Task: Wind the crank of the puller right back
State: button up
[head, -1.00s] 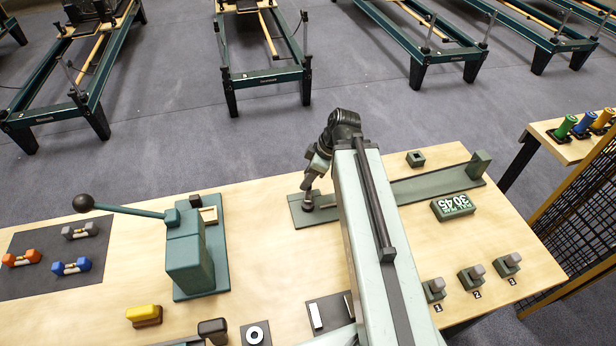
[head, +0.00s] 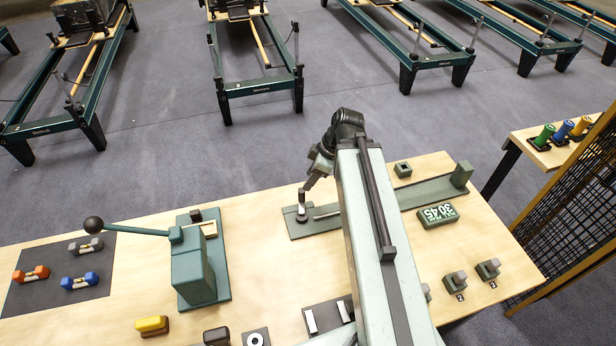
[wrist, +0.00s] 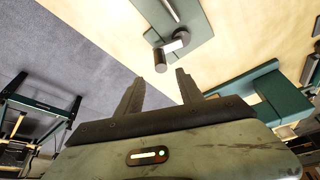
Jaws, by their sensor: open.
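The puller is a long green base with a rail (head: 415,193) on the bench, with an upright block (head: 461,174) at its right end. Its crank (head: 302,207) is at the left end, with a short upright grey handle. In the wrist view the crank handle (wrist: 159,60) and its pale arm (wrist: 177,45) lie just beyond my fingertips. My gripper (wrist: 171,70) is open, with nothing seen between its fingers. In the head view my gripper (head: 311,183) hangs just above the crank; contact cannot be told. My arm hides part of the rail.
A green lever press (head: 195,272) with a black ball knob stands to the left. Dumbbells lie on a dark mat (head: 52,287). A green display block (head: 437,215) reading 30 45 sits in front of the rail. Small numbered blocks (head: 456,280) stand at the front right.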

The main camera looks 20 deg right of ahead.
aim_at(302, 194)
jog(key=shift+f, duration=0.1)
jog(key=a+n+h, duration=0.1)
jog(key=n, duration=0.3)
jog(key=w+n+g+h, duration=0.1)
jog(key=n, duration=0.4)
jog(key=a+n+g+h+p, duration=0.1)
jog(key=n+h, duration=0.1)
jog(key=n, duration=0.2)
jog(key=shift+w+a+f, duration=0.15)
jog(key=shift+a+f, duration=0.15)
jog(key=shift+a, duration=0.05)
notch_tip(302, 194, down, 8)
jog(key=b, duration=0.8)
grip_shut()
